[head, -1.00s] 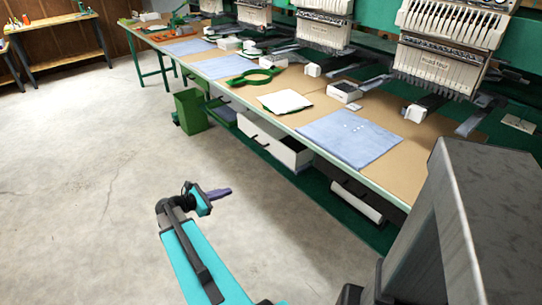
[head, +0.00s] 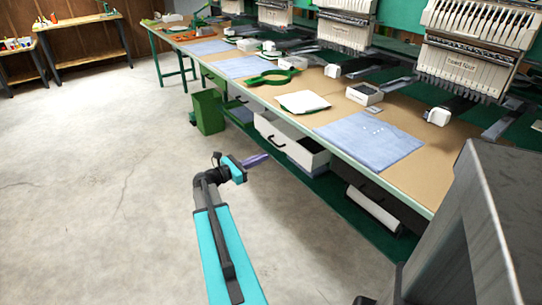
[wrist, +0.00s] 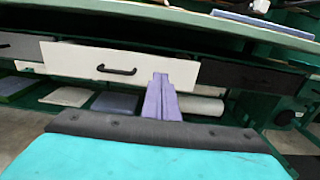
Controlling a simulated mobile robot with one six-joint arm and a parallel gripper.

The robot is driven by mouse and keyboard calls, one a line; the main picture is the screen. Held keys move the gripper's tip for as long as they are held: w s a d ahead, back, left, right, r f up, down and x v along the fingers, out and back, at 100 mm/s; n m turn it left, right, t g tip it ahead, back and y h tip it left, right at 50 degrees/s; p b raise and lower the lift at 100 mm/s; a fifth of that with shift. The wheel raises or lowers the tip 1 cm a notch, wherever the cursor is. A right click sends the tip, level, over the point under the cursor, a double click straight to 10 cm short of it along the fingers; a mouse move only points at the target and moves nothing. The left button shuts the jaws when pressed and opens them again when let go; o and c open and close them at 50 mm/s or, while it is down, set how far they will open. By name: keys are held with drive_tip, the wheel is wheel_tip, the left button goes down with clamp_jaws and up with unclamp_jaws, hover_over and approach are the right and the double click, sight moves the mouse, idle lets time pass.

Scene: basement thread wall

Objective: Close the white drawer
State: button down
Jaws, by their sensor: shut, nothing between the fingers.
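The white drawer (head: 290,140) is pulled out from under the long table in the head view. Its open top and dark inside show. In the wrist view its white front (wrist: 110,65) with a black handle (wrist: 117,70) faces me. My gripper (head: 262,157), with purple fingers, is in front of the drawer and apart from it in the head view. In the wrist view the shut fingers (wrist: 161,85) overlap the right part of the drawer front; I cannot tell there how far off it is. The gripper is shut and empty.
The table edge (wrist: 170,10) overhangs the drawers. A grey drawer (wrist: 18,45) is to the left and a black drawer (wrist: 250,77) to the right. A white roll (head: 372,208) lies on the lower shelf. A green bin (head: 208,111) stands on the floor. The concrete floor (head: 100,200) is clear.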

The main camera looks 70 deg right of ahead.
sight(294, 144)
drive_tip(key=x, duration=1.3)
drive_tip(key=shift+s+d, duration=0.1)
drive_tip(key=shift+d, duration=0.15)
drive_tip(key=shift+d, duration=0.1)
